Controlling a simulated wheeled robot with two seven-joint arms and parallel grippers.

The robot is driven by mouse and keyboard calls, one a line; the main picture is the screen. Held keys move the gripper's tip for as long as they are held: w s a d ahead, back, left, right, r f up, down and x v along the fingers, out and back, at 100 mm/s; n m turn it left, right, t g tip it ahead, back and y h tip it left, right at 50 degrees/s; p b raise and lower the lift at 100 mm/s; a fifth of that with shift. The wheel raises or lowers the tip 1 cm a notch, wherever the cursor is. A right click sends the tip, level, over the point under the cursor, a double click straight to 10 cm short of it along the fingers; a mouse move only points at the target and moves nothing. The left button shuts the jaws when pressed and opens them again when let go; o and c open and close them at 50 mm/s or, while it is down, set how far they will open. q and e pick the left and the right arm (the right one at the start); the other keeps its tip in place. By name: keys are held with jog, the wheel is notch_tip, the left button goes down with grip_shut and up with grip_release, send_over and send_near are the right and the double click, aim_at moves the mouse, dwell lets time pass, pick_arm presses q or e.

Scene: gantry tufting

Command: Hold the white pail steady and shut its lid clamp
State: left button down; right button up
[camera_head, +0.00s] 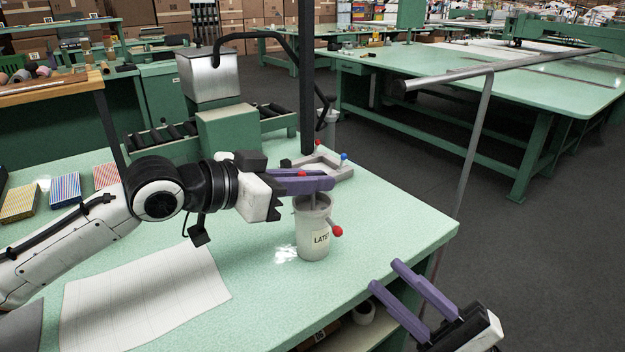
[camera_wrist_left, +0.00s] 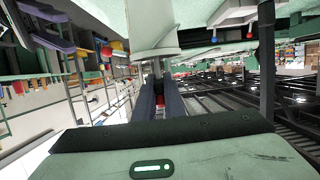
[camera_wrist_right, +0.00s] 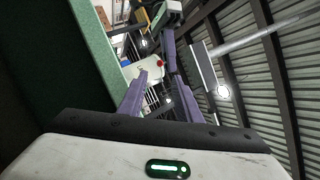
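The white pail (camera_head: 312,240), marked with letters starting "LAT", stands upright near the table's right edge. A red-knobbed lever, the lid clamp (camera_head: 336,231), sticks out from its right side. My left gripper (camera_head: 325,184) is over the pail's top, its purple fingers close together around a thin grey stem. The left wrist view shows the pail (camera_wrist_left: 150,25) beyond the fingers and this stem between them; the lid is mostly hidden. My right gripper (camera_head: 385,276) is open and empty, off the table's right edge, below and right of the pail. The right wrist view shows the red knob (camera_wrist_right: 130,62) beyond its fingers.
A grey fixture (camera_head: 325,165) with red and blue knobs lies behind the pail. A dark vertical post (camera_head: 306,80) stands behind it. A white sheet (camera_head: 140,300) lies at the front left. The table (camera_head: 400,225) is clear right of the pail.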

jog(key=c, duration=0.3)
jog(key=d+m+h, duration=0.2)
jog(key=d+m+t+h, duration=0.1)
jog(key=m, duration=0.1)
jog(key=shift+w+r+h, duration=0.3)
jog(key=shift+w, duration=0.05)
grip_shut()
jog(key=shift+s+d+f+m+g+h, duration=0.1)
jog(key=shift+s+d+m+g+h, duration=0.1)
jog(key=shift+s+m+g+h, duration=0.35)
jog(key=shift+s+d+f+m+g+h, duration=0.15)
jog(key=shift+s+d+m+h, duration=0.1)
jog(key=shift+m+h, duration=0.6)
jog(key=shift+r, duration=0.1)
